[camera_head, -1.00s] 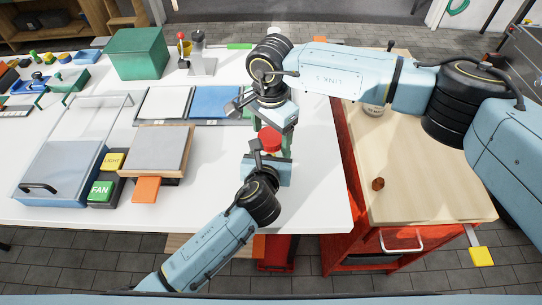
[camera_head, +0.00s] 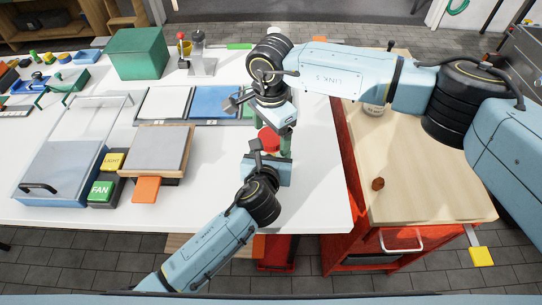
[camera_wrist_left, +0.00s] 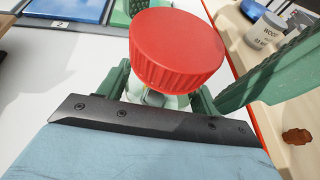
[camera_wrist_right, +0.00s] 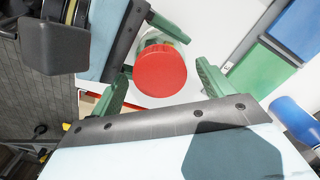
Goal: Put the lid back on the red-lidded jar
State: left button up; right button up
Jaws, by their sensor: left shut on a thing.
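The red lid (camera_wrist_left: 177,48) sits over the mouth of the clear jar (camera_wrist_left: 152,98). It looks slightly tilted in the left wrist view; whether it is threaded on cannot be told. The lid also shows in the head view (camera_head: 268,138) and the right wrist view (camera_wrist_right: 160,70). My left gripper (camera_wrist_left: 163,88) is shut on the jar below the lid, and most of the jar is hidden. My right gripper (camera_wrist_right: 163,72) is open above, its green fingers spread either side of the lid with gaps, not touching it.
A pan-like tray (camera_head: 60,170), FAN button (camera_head: 101,191) and wooden-framed plate (camera_head: 160,150) stand left on the white table. A blue panel (camera_head: 215,101) lies behind the jar. The wooden-topped red cabinet (camera_head: 420,190) stands right, holding a labelled can (camera_head: 373,110) and small brown object (camera_head: 378,184).

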jog(key=shift+r, duration=0.1)
notch_tip(320, 180, up, 12)
dwell(0.5)
pick_arm(q)
jog(key=o, duration=2)
jog(key=shift+c, duration=0.2)
jog(key=shift+s, duration=0.1)
jog(key=p+v, duration=0.3)
jog(key=v, duration=1)
pick_arm(e)
notch_tip(320, 180, up, 3)
jog(key=shift+r, duration=0.1)
pick_arm(q)
jog(key=shift+s+a, duration=0.1)
